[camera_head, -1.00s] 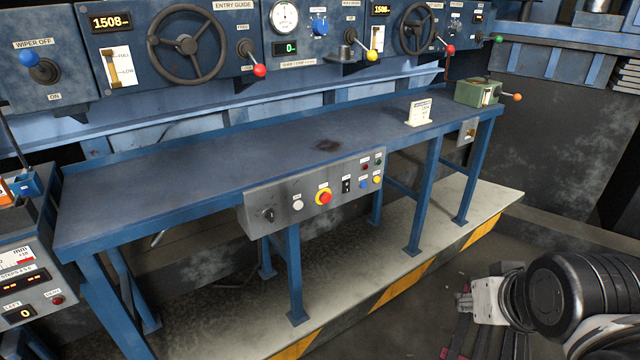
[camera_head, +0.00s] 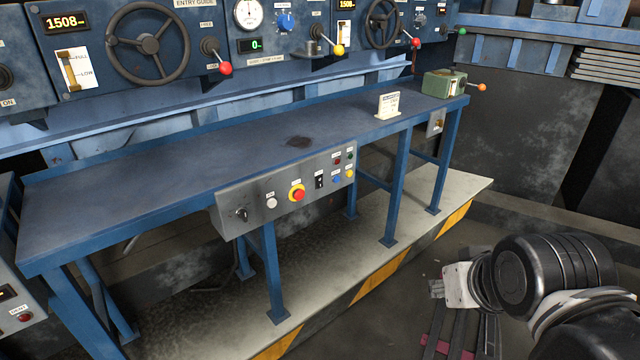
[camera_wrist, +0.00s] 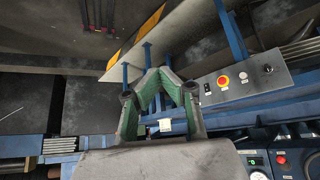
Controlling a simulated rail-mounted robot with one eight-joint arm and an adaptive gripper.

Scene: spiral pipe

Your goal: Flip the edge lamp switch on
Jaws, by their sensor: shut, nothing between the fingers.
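A grey control panel (camera_head: 285,188) hangs on the front edge of the blue bench. It carries a black rocker switch (camera_head: 319,181), a red stop button (camera_head: 297,193), a dark rotary knob (camera_head: 241,214) and small coloured buttons. A separate small plate (camera_head: 437,123) with an orange-brown part sits on the bench edge near the right end. The labels are too small to read, so I cannot tell which is the edge lamp switch. My gripper (camera_wrist: 158,73) is shut and empty in the wrist view, apart from the panel, which shows upside down there (camera_wrist: 245,82).
The blue bench (camera_head: 200,165) holds a white sign (camera_head: 388,104) and a green box (camera_head: 444,84) with an orange knob. Levers and handwheels line the machine above. A striped step (camera_head: 400,262) lies below. My arm is at lower right, with open floor before the step.

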